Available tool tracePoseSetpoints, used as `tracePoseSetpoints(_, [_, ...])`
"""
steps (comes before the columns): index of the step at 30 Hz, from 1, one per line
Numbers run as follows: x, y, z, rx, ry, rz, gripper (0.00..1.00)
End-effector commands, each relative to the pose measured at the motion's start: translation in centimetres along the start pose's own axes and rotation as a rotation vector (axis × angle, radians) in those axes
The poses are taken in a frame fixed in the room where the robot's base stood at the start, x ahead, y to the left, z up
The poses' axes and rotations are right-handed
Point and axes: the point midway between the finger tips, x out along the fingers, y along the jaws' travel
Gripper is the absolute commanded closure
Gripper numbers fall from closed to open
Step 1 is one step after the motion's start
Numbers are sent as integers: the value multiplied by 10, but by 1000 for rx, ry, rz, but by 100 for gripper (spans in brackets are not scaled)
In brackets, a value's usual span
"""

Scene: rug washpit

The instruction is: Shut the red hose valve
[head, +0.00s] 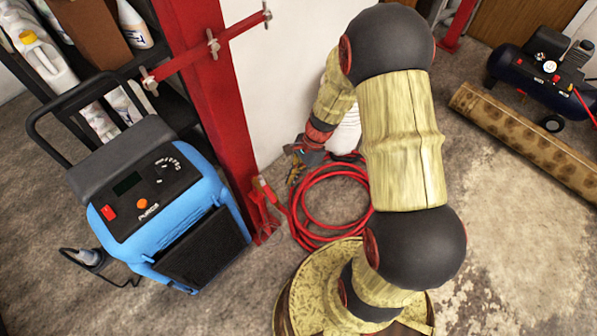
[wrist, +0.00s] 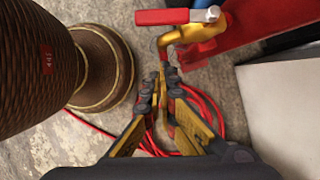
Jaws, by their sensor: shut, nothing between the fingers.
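The red hose valve shows at the top of the wrist view. In the head view the valve (head: 264,188) is small, low beside the red post. My gripper (wrist: 163,72) is shut and empty, its fingertips just below the brass body. I cannot tell whether they touch it. In the head view my gripper (head: 294,176) points down to the right of the valve.
A coiled red hose (head: 331,206) lies on the floor below my gripper. A red post (head: 205,90) rises left of it, with a blue machine (head: 165,215) further left. A rolled rug (head: 525,135) and a compressor (head: 540,75) are at right.

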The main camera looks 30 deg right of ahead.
Motion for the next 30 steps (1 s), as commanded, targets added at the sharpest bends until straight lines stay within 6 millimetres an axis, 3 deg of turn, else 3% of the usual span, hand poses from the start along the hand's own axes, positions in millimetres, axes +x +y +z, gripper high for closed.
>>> tracePoseSetpoints(2, [19,1,-1,-2,0,3,100])
tracePoseSetpoints(6, [22,0,22,-4,1,0,100])
tracePoseSetpoints(12, [26,0,35,-2,2,0,100])
tracePoseSetpoints(30, [26,2,40,12,0,-3,100])
